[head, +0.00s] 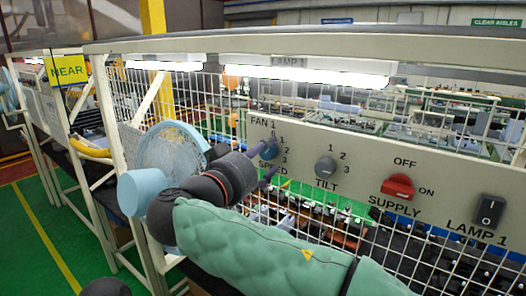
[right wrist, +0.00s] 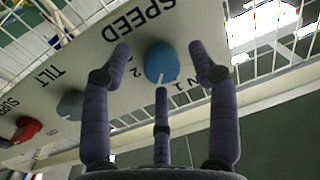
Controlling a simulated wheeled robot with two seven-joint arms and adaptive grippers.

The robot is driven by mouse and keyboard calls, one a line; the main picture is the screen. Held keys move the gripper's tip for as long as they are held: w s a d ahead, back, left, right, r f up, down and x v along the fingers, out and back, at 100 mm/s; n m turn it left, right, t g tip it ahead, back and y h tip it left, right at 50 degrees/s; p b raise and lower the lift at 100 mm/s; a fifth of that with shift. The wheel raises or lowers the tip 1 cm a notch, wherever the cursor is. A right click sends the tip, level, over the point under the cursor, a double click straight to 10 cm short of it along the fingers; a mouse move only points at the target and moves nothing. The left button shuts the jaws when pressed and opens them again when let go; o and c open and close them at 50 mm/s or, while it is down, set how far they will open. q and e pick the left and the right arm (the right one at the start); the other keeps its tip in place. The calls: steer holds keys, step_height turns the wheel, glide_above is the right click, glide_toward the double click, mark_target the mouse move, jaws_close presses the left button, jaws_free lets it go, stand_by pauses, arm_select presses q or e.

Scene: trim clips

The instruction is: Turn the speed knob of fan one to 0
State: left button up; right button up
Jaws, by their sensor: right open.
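The blue speed knob of fan one (head: 269,149) sits on the grey panel, between the FAN 1 and SPEED labels. It also shows in the right wrist view (right wrist: 161,61), with a white pointer mark on the side toward the gripper's lower middle finger. The exact number it points to is hard to tell. My right gripper (head: 261,160) is open in front of the knob. In the right wrist view its two outer fingers stand apart on either side of the knob, with visible gaps. Contact cannot be seen. My left gripper is not in view.
The panel (head: 355,167) also carries a grey tilt knob (head: 326,167), a red supply switch (head: 397,187) and a black lamp switch (head: 489,211). Wire mesh surrounds the panel. A light-blue fan (head: 172,150) stands left of it, close behind my arm. A lit lamp (head: 305,76) hangs above.

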steer(key=shift+w+d, duration=0.15)
steer(key=shift+w, duration=0.15)
steer(key=c, duration=1.1)
steer(key=shift+c, duration=0.2)
